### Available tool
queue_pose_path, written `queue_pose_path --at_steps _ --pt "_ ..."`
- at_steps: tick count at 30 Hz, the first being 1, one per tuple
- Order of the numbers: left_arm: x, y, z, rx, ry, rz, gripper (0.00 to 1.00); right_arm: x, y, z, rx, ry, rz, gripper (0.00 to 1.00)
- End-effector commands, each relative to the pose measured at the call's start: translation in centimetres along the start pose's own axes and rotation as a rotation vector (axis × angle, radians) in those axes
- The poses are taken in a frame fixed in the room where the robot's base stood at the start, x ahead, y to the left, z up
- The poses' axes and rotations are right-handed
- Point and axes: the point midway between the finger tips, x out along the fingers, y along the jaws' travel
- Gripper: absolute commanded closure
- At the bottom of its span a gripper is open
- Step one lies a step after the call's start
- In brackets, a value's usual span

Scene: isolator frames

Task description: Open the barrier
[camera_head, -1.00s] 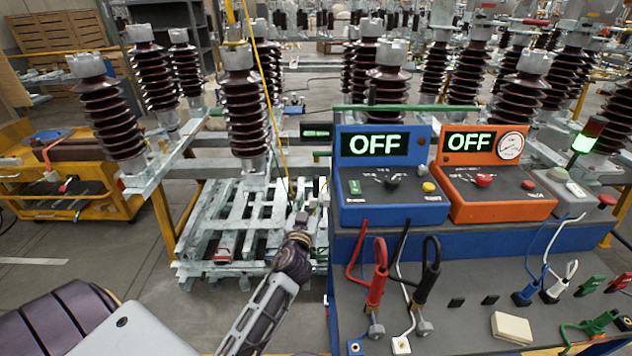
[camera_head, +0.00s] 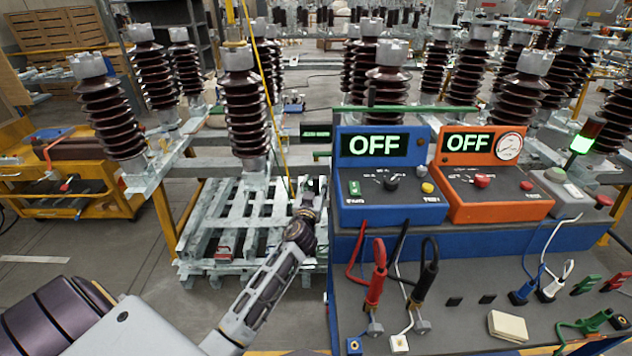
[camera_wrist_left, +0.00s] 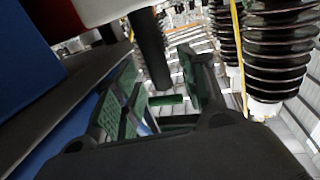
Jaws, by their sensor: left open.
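My left gripper (camera_head: 311,186) is small and partly hidden at the left edge of the console, lower and left of the bar. In the left wrist view my left gripper (camera_wrist_left: 158,62) is open, its green-padded fingers spread. A dark upright cylinder (camera_wrist_left: 150,48) shows between the fingertips, with no clear contact. A short green piece (camera_wrist_left: 165,100) shows beyond the fingers. My right gripper is not seen.
The blue box (camera_head: 386,172) and orange box (camera_head: 492,172) stand on the console (camera_head: 460,330), with plugs and cables in front. A yellow pole (camera_head: 262,80) and ribbed insulators (camera_head: 245,112) stand left of the bar.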

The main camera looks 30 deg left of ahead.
Motion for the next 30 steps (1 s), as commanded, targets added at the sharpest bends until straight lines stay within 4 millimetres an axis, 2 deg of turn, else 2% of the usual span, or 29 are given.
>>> queue_pose_path --at_steps 10,23,30 --pt "2.4 0.0 0.0 0.001 0.000 0.001 0.57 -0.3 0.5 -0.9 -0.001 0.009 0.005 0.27" --pt "2.7 0.0 0.0 0.000 0.000 0.000 0.57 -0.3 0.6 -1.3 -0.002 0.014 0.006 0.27" --pt "2.7 0.0 0.0 0.000 0.000 0.000 0.87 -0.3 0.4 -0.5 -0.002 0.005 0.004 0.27"
